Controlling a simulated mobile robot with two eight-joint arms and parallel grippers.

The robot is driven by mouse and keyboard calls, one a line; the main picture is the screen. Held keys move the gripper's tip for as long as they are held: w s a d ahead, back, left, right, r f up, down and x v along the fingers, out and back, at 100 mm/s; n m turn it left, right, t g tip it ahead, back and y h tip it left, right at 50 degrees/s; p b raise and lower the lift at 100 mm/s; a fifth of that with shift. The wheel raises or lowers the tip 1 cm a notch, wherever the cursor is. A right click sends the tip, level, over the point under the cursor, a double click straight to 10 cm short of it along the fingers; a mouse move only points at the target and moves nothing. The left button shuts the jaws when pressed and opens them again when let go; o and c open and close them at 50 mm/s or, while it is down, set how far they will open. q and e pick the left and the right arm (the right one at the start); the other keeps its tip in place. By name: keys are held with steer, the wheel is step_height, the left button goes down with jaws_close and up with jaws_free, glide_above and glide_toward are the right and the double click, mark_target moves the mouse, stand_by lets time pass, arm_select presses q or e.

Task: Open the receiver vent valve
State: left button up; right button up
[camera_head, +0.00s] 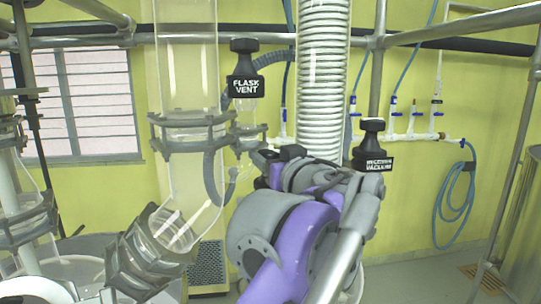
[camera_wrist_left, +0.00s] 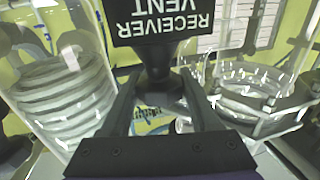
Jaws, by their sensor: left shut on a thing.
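The receiver vent valve shows in the left wrist view as a black handle (camera_wrist_left: 158,55) with a label reading RECEIVER VENT upside down. In the head view my left gripper (camera_head: 270,158) is at mid-picture, in front of the coiled glass column, and my wrist and arm hide the receiver vent valve there. How far the valve is turned cannot be told. My right gripper is not in view.
A black FLASK VENT valve (camera_head: 244,84) stands up and left of my gripper. Another black valve, its label partly reading VACUUM (camera_head: 372,160), is close to the right of my arm. Glass tubing (camera_head: 188,75), a coiled column (camera_head: 322,75) and metal rails crowd the area.

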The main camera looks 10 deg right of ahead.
arm_select(q)
steer(key=shift+d+n+y, duration=0.15)
steer(key=shift+n+y, duration=0.25)
steer(key=shift+y, duration=0.2)
steer(key=n+g+y, duration=0.1)
steer(key=n+y, duration=0.1)
steer(key=y, duration=0.1)
steer(key=shift+f+g, duration=0.1)
steer(key=shift+g, duration=0.2)
steer(key=shift+n+g+y, duration=0.8)
steer(key=shift+n+y, duration=0.1)
steer(key=shift+y, duration=0.2)
steer(key=shift+s, duration=0.1)
steer(key=o, duration=1)
steer(key=shift+o, duration=0.6)
steer(key=shift+s+r, duration=0.2)
